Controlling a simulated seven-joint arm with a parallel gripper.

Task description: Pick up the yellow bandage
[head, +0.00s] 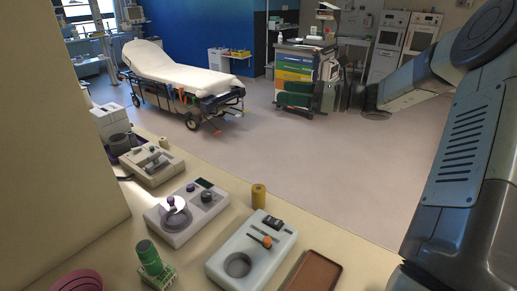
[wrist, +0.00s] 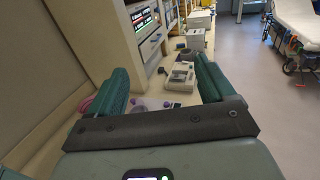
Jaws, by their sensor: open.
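The yellow bandage (head: 258,196) looks like a short upright roll. It stands on the cream counter (head: 205,235) in the head view, near the counter's far edge, between two pale devices. I cannot make it out in the wrist view. My gripper (wrist: 163,70) shows in the wrist view with its two green fingers wide apart and nothing held between them. In the head view my arm reaches in from the right and its end is up over the floor side, well apart from the bandage; the fingers are hard to tell there.
A white device with a round recess (head: 239,265) stands in front of the bandage, and a device with a purple knob (head: 186,213) to its left. A brown tray (head: 314,273) and green block (head: 150,258) are nearby. A stretcher (head: 180,72) and cart (head: 296,75) stand beyond open floor.

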